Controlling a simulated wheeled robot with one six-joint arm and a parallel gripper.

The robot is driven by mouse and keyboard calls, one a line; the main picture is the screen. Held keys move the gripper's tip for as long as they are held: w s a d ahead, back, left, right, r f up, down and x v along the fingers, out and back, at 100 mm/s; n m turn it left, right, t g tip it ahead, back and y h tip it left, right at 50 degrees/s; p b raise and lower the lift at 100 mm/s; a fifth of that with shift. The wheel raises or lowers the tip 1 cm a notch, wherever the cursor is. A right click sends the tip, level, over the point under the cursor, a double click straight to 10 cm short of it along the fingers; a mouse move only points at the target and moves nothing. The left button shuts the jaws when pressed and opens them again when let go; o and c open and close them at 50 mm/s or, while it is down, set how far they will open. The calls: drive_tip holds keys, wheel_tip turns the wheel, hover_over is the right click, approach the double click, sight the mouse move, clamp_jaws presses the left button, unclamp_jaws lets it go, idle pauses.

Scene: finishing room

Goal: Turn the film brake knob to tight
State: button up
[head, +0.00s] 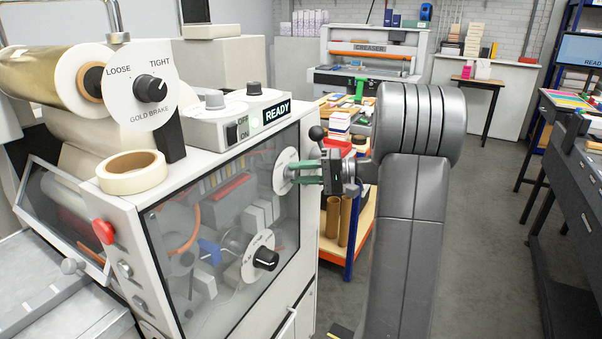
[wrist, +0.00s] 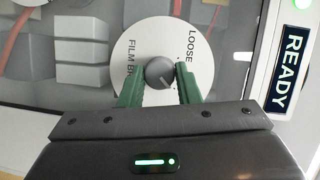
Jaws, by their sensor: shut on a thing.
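My gripper is shut on the knob, one finger on each side. A pale line shows on the knob; which mark it points to I cannot tell. The "TIGHT" mark is hidden. In the head view the dial (head: 281,172) shows edge-on, and my gripper (head: 291,172) reaches it from the right, hiding the knob.
A gold brake dial (head: 121,84) with a black knob stands at the top left. Another black-knobbed dial (head: 248,262) is low on the panel. A READY sign (head: 277,112), a red button (head: 103,231) and a tape roll (head: 132,171) are nearby. Open floor lies to the right.

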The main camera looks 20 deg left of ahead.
drive_tip(key=o, duration=1)
drive_tip(key=b+v, duration=0.2)
drive_tip(key=v, duration=1.2)
drive_tip(key=shift+a, duration=0.1)
drive_tip(key=p+x, duration=0.2)
drive_tip(key=x, duration=1.2)
drive_tip(key=shift+d, duration=0.2)
